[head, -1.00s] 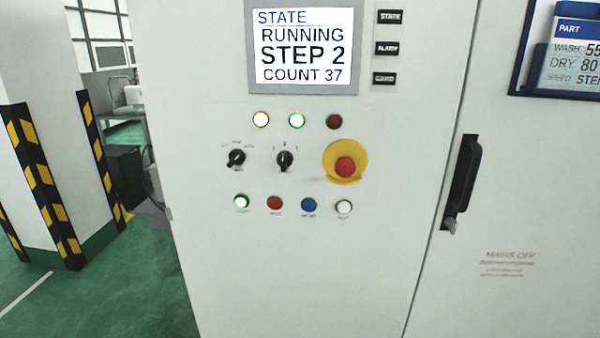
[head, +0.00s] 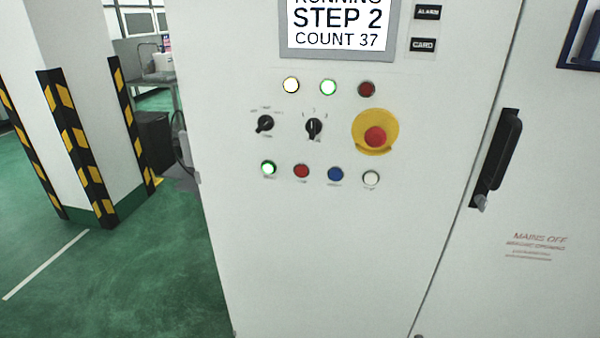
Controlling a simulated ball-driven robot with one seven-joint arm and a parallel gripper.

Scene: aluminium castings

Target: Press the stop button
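The control panel (head: 250,220) is a pale grey cabinet front facing me. A small red push button (head: 302,171) sits in the bottom row, between a lit green button (head: 268,168) and a blue button (head: 335,174); its label is too blurred to read. A larger red mushroom button (head: 375,137) stands out from a yellow round plate (head: 362,120) at the right. The screen (head: 340,28) shows STEP 2 and COUNT 37, its top line cut off. My gripper is not in view.
Two black rotary switches (head: 313,128) sit above the bottom row. A black door handle (head: 497,157) juts out at the right. A striped pillar (head: 85,120) stands at the left, with open green floor (head: 130,270) between it and the cabinet.

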